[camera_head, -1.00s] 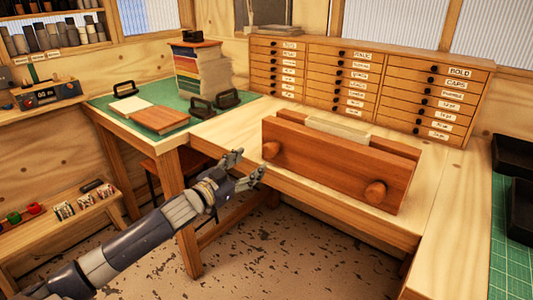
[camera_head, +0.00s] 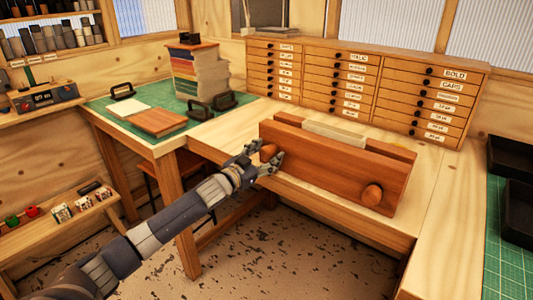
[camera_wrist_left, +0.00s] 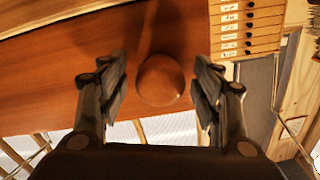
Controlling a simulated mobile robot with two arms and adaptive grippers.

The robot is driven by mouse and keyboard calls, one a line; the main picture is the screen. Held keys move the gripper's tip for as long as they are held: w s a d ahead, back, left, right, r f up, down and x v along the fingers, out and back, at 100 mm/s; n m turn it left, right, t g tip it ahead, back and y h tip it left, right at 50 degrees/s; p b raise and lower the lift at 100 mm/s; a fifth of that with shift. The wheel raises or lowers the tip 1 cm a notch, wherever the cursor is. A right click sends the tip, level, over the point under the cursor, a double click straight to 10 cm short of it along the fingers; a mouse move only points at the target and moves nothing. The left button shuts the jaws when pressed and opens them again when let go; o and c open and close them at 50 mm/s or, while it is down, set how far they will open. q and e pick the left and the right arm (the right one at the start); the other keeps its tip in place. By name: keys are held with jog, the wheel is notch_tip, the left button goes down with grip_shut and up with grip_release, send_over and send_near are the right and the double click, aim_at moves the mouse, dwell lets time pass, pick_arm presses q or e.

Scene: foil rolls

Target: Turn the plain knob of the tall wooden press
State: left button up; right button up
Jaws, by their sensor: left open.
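The wooden press (camera_head: 325,170) stands on the pale workbench, a reddish-brown board with a light block (camera_head: 335,134) clamped behind it. It has two round wooden knobs on its front face, a left knob (camera_head: 268,152) and a right knob (camera_head: 371,195). My left gripper (camera_head: 266,157) is open at the left knob, with one finger on each side. In the left wrist view the knob (camera_wrist_left: 160,80) sits between the spread fingers (camera_wrist_left: 161,88), with a visible gap on both sides. The right gripper is not in view.
A drawer cabinet (camera_head: 378,84) stands behind the press. At the left a green mat (camera_head: 182,132) holds books and black-handled tools. Black trays (camera_head: 513,160) lie at the right. The bench's front edge (camera_head: 340,211) runs below the press.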

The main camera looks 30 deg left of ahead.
pick_arm(q)
jog(key=shift+w, duration=0.2)
jog(key=c, duration=1.1)
jog(key=m, duration=0.4)
jog(key=shift+p, duration=0.35)
jog(key=o, duration=1.1)
